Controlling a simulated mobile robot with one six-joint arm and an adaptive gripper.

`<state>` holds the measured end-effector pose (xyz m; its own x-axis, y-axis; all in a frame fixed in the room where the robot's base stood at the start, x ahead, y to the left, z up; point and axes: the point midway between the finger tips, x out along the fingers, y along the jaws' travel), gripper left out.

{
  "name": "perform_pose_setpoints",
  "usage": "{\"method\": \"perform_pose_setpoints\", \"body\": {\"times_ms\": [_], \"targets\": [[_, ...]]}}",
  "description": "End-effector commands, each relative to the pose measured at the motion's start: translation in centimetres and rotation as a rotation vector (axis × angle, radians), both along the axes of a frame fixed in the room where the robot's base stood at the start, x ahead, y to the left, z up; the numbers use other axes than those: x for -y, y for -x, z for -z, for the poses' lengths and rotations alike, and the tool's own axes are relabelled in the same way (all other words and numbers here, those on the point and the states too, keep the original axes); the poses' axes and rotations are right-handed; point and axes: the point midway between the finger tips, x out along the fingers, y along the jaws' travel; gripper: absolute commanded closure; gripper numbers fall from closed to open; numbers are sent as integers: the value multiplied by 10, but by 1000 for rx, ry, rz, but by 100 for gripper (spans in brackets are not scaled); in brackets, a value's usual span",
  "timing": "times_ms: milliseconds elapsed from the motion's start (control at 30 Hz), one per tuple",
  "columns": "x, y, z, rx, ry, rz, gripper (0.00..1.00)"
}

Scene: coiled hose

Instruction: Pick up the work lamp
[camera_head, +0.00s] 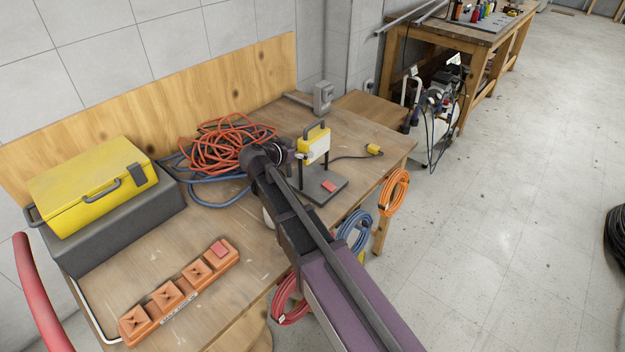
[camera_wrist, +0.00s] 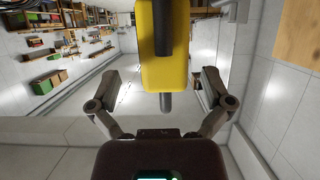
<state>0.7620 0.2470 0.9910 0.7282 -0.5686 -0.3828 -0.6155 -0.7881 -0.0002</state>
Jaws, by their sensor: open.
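The work lamp (camera_head: 316,146) has a yellow head with a dark handle on top and stands on a dark flat base (camera_head: 326,187) with a red patch, on the wooden workbench. In the wrist view, the yellow lamp (camera_wrist: 164,50) with a dark bar fills the upper middle. My gripper (camera_head: 298,157) is at the left side of the lamp head, partly hidden behind my arm. In the wrist view, my gripper (camera_wrist: 162,88) has its fingers spread apart on either side of the lamp's lower part, with gaps at both sides.
A tangled orange and blue hose (camera_head: 225,145) lies behind my arm. A yellow toolbox (camera_head: 90,180) sits on a grey box at the left. An orange power strip (camera_head: 180,290) lies at the front. A yellow plug (camera_head: 374,149) lies right of the lamp. Coils hang off the bench edge.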

Motion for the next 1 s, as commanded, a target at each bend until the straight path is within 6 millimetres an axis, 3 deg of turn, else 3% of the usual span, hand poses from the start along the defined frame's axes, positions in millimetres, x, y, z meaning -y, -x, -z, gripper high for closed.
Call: {"method": "perform_pose_setpoints", "body": {"times_ms": [267, 700, 1000], "targets": [[1, -2, 2, 0, 0, 1, 0], [22, -36, 21, 0, 1, 2, 0], [25, -40, 22, 0, 0, 0, 0]]}}
